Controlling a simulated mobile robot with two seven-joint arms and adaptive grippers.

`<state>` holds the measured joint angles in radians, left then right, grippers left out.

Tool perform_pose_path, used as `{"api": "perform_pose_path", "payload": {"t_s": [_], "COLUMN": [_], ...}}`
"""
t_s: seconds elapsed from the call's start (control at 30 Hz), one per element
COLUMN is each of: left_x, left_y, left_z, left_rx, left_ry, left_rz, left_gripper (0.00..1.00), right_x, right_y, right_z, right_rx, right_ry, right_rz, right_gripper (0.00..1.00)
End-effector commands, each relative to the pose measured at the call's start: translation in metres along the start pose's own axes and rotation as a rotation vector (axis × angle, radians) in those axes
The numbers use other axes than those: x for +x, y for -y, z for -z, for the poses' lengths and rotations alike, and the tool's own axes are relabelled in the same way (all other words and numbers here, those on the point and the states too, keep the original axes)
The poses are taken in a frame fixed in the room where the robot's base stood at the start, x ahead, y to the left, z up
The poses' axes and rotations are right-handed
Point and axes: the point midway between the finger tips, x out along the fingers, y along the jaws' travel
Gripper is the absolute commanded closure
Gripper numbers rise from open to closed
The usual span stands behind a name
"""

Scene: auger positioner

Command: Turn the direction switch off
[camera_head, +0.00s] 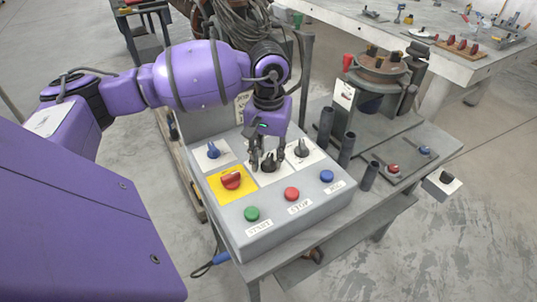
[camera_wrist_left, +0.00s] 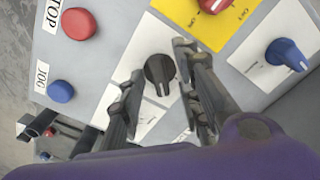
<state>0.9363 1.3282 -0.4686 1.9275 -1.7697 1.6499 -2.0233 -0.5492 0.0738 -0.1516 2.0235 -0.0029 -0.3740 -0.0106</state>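A grey control box (camera_head: 270,222) carries several knobs and buttons. A black rotary knob (camera_wrist_left: 160,70) on a white plate sits in the middle of the left wrist view; it also shows in the head view (camera_head: 270,164), partly hidden. Its pointer aims down in the wrist view. My left gripper (camera_head: 263,166) is open over it, with one finger on each side; I cannot tell whether they touch it. A second black knob (camera_head: 301,149) and a blue knob (camera_head: 213,151) flank it. The labels are too small to tell which is the direction switch. My right gripper is not in view.
A red knob (camera_head: 232,180) on a yellow plate is close by. Green (camera_head: 252,214), red (camera_head: 292,194) and blue (camera_head: 327,177) buttons line the box front. Dark upright tubes (camera_head: 346,149) and a round positioner (camera_head: 380,70) stand to the right.

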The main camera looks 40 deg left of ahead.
Motion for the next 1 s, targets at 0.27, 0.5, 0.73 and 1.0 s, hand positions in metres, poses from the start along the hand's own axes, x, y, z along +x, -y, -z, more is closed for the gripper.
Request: {"api": "perform_pose_path", "payload": {"t_s": [0.27,0.5,0.73,1.0], "left_x": [0.0,0.0,0.0,0.001], "left_y": [0.0,0.0,0.0,0.0], "left_z": [0.0,0.0,0.0,0.0], "left_rx": [0.0,-0.005,-0.071,-0.266], "left_ry": [0.0,0.0,-0.001,0.0], "left_rz": [0.0,0.0,0.0,0.0], "left_gripper": [1.0,1.0,1.0,1.0], "right_x": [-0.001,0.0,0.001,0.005], "right_y": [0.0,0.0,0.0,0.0], "right_z": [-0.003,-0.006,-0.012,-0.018], "right_rx": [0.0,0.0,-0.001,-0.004], "right_ry": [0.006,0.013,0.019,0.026], "right_rz": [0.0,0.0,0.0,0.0], "right_gripper": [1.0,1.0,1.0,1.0]}}
